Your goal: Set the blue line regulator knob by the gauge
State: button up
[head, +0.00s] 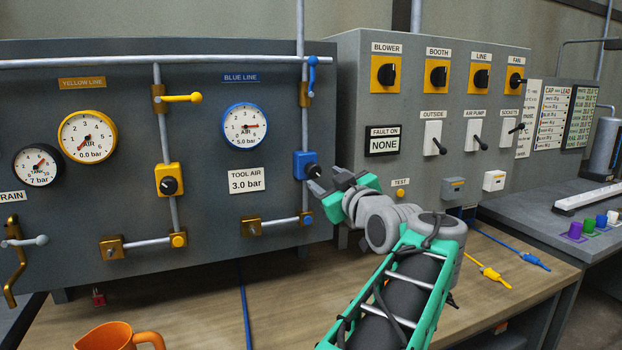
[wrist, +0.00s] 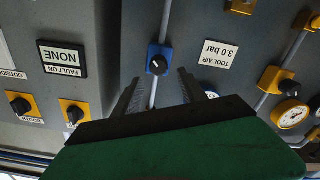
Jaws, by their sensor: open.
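The blue line regulator (head: 300,166) is a blue block on a vertical pipe, with a black knob (head: 312,171) on its front. The blue gauge (head: 245,126) to its left shows 5.0 bar. A sign below the gauge (head: 246,180) reads "TOOL AIR 3.0 bar". My gripper (head: 322,187) is just to the lower right of the knob in the head view. In the wrist view, which is upside down, the knob (wrist: 158,66) shows between and beyond the open fingers (wrist: 160,77). I see no finger clearly touching the knob.
A yellow regulator (head: 168,180) and yellow gauge (head: 88,137) are further left. A blue valve lever (head: 313,76) is above the knob. The grey switch cabinet (head: 350,75) stands close on the right. An orange mug (head: 105,338) sits on the wooden bench (head: 200,310).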

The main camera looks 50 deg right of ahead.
aim_at(315, 172)
jog(key=p+x, duration=0.5)
jog(key=x, duration=0.2)
jog(key=shift+w+d+f, duration=0.1)
jog(key=shift+w+d, duration=0.15)
jog(key=shift+d, duration=0.1)
jog(key=shift+c, duration=0.7)
jog(key=shift+s+a, duration=0.1)
jog(key=c, duration=0.6)
jog(key=m, duration=0.8)
jog(key=shift+m, duration=0.3)
jog(key=o, duration=1)
jog(key=shift+c, duration=0.2)
